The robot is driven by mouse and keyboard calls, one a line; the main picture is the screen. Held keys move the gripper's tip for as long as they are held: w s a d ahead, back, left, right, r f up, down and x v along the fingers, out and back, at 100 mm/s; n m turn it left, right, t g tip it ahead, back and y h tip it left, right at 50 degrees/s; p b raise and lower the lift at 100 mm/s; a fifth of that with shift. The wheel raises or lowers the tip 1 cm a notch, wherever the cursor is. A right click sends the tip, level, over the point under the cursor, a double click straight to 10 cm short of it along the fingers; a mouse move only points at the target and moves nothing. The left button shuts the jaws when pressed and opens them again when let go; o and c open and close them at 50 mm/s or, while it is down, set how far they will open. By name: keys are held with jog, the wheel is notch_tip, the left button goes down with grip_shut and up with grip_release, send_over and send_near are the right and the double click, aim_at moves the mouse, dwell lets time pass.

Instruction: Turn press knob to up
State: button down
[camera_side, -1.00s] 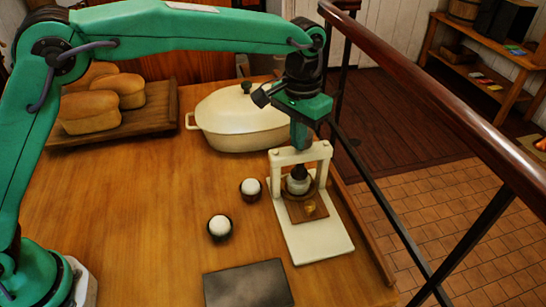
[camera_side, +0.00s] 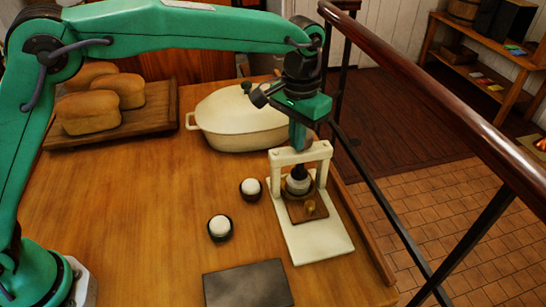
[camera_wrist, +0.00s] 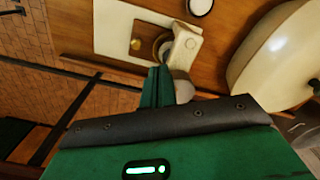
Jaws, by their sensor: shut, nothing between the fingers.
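A cream press (camera_side: 318,243) with an upright arch (camera_side: 300,155) stands near the table's right edge. A dark stem (camera_side: 298,173) with a pale disc under it shows inside the arch, above a brown block. A small brass knob (camera_side: 311,208) sits on the block's front; it also shows in the wrist view (camera_wrist: 135,44). My gripper (camera_side: 300,146) is shut and empty, pointing down at the arch's top bar. In the wrist view its fingers (camera_wrist: 158,69) lie beside a rounded pale part (camera_wrist: 181,87) at the arch. I cannot tell whether they touch it.
A cream lidded pot (camera_side: 235,120) stands behind the press. Two small dark cups with white tops (camera_side: 220,227) and a dark plate (camera_side: 247,284) lie left and in front. Loaves on a board (camera_side: 110,135) are at the back left. A railing (camera_side: 430,95) runs along the right.

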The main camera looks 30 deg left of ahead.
notch_tip(320, 180, up, 6)
jog(key=shift+f, duration=0.15)
dwell(0.5)
jog(key=shift+a, duration=0.1)
jog(key=a, duration=0.1)
jog(key=w+a, duration=0.1)
jog(key=shift+a+r, duration=0.3)
jog(key=shift+r, duration=0.1)
jog(key=shift+f, duration=3.5)
jog(key=shift+w+d, duration=0.15)
jog(key=shift+d, duration=0.05)
